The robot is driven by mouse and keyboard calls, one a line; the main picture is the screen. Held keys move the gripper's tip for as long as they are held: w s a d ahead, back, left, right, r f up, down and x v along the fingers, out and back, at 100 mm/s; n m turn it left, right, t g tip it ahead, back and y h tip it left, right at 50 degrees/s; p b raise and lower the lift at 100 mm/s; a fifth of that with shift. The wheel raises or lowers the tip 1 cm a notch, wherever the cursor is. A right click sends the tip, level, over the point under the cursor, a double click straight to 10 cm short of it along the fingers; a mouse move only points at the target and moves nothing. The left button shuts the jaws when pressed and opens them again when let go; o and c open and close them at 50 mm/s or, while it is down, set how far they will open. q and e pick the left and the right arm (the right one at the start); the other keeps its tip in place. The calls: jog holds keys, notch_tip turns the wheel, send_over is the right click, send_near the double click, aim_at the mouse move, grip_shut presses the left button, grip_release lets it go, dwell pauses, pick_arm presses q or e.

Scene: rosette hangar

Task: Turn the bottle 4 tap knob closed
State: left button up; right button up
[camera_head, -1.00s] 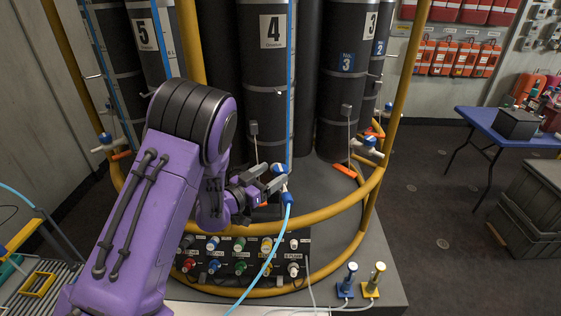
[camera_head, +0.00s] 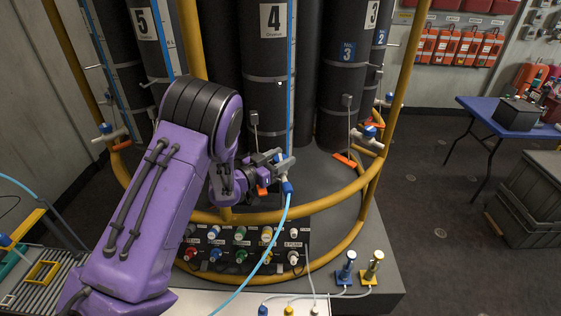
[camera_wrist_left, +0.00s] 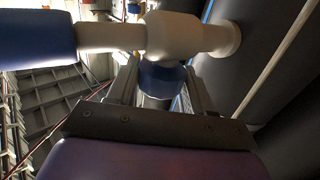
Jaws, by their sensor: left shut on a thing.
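Bottle 4 (camera_head: 263,110) is a tall dark cylinder with a white number plate. Its white tap (camera_head: 284,168) sits low at its front, with a blue hose fitting (camera_head: 287,187) below. My left gripper (camera_head: 275,160) reaches the tap from the left. In the left wrist view, the blue tap knob (camera_wrist_left: 162,78) sits between the two fingers (camera_wrist_left: 162,88), under the white tap body (camera_wrist_left: 172,38). The gripper is shut on the knob. The fingers mostly hide the knob in the head view. My right gripper is not in view.
A yellow ring rail (camera_head: 310,212) curves in front of the bottles. A panel of coloured knobs (camera_head: 240,245) is below it. A light blue hose (camera_head: 265,255) hangs down from the tap. Bottles 3 (camera_head: 345,95) and 5 (camera_head: 155,60) flank it.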

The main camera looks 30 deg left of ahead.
pick_arm(q)
jog(key=shift+f+m+g+h+b, duration=0.1)
jog(key=shift+m+g+h+b, duration=0.4)
jog(key=shift+m+h, duration=0.45)
jog(key=shift+h, duration=0.55)
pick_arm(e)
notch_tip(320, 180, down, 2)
pick_arm(q)
jog(key=o, duration=1)
jog(key=shift+c, duration=0.2)
